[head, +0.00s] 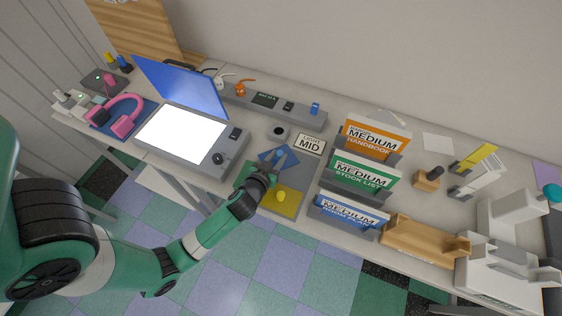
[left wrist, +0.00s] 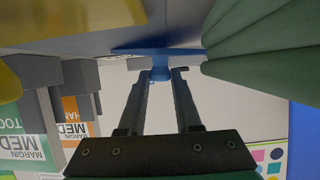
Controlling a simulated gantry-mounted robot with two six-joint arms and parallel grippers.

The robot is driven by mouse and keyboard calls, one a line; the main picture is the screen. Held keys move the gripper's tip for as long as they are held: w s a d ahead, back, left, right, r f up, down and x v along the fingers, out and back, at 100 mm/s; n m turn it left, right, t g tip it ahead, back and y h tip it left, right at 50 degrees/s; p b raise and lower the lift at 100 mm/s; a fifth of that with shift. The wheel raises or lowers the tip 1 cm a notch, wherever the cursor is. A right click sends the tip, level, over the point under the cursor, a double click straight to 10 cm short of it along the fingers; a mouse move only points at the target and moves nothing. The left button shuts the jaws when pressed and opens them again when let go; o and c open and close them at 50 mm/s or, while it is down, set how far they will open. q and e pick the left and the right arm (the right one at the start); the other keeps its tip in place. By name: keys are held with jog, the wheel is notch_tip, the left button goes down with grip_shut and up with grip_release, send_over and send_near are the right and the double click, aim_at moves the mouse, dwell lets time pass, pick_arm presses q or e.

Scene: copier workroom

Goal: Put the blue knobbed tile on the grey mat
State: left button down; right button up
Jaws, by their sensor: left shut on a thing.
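The blue knobbed tile (head: 266,153) is at the tips of my left gripper (head: 272,168), turned like a diamond in the head view and partly covered by the fingers. In the left wrist view its blue knob (left wrist: 160,72) sits between the closed fingertips of the left gripper (left wrist: 162,82); the tile shows nearly edge-on. The grey mat (head: 298,174) lies beneath and beside it, mostly hidden. A yellow knobbed tile (head: 284,204) and a green piece (head: 243,174) lie close by. I cannot tell whether the blue tile touches the surface. My right gripper is out of view.
A light panel with a blue lid (head: 185,140) stands left of the tiles. Card holders with orange (head: 375,138), green (head: 362,172) and blue (head: 347,210) cards stand close on the right. A "LIGHT MID" sign (head: 308,144) and a dark round item (head: 278,132) lie behind.

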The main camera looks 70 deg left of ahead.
pick_arm(q)
jog(key=shift+s+f, duration=0.15)
jog(key=shift+f, duration=0.1)
jog(key=c, duration=0.6)
grip_release()
jog(key=shift+r, duration=0.15)
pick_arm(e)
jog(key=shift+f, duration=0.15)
pick_arm(q)
jog(key=v, duration=0.8)
jog(key=shift+d, duration=0.15)
jog(key=p+v, duration=0.1)
jog(key=v, duration=0.2)
jog(key=shift+r+p, duration=0.15)
jog(key=shift+p, duration=0.25)
jog(key=shift+s+d, duration=0.2)
jog(key=shift+s, duration=0.1)
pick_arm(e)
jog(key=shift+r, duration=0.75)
